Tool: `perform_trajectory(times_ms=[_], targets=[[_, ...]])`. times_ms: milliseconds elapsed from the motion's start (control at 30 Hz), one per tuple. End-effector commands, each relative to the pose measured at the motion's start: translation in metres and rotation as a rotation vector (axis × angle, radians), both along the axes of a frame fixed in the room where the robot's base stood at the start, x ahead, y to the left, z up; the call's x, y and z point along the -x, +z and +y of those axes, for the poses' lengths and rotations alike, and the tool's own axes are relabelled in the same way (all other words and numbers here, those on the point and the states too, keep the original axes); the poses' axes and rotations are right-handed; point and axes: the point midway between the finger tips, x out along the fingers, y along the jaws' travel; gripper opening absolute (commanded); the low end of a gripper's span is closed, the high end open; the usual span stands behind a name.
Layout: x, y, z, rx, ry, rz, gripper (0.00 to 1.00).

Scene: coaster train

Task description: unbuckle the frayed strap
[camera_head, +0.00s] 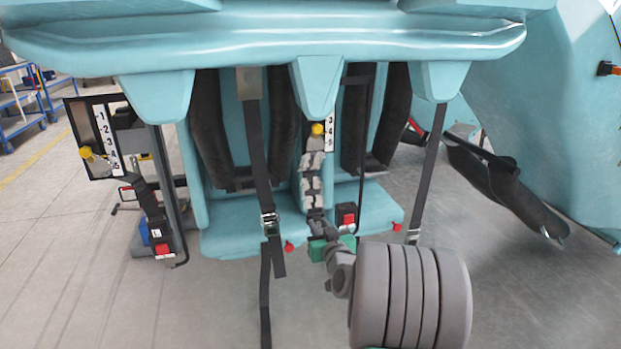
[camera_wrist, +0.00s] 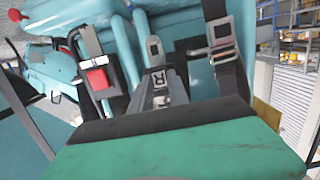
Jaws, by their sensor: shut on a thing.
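The frayed strap (camera_head: 312,180) hangs below a yellow knob (camera_head: 317,130) between the two seats. It is pale and ragged along its length. My gripper (camera_head: 317,224) is at its lower end, shut on what looks like the strap's end. In the wrist view my gripper (camera_wrist: 160,98) shows a grey slotted tongue (camera_wrist: 153,46) just beyond its fingers. The red-button buckle (camera_head: 347,213) is right of my gripper; it also shows in the wrist view (camera_wrist: 97,80). The tongue appears apart from it. The exact grip is small and partly hidden.
A black strap with a metal buckle (camera_head: 269,222) hangs close on the left. Another red-button buckle (camera_head: 161,246) sits far left. Red knobs (camera_head: 289,246) line the teal seat's front edge (camera_head: 245,240). Open floor (camera_head: 210,310) lies in front.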

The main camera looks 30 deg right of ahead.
Motion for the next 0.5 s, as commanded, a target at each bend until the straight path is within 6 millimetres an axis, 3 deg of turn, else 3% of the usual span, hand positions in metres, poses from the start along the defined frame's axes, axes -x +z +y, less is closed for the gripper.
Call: perform_trajectory(times_ms=[33, 300, 333, 500], targets=[[0.0, -0.012, 0.0, 0.0, 0.0, -0.001, 0.0], [0.0, -0.045, 0.0, 0.0, 0.0, -0.001, 0.0], [0.0, -0.039, 0.0, 0.002, 0.0, -0.002, 0.23], [0.0, -0.037, 0.0, 0.0, 0.0, -0.001, 0.37]])
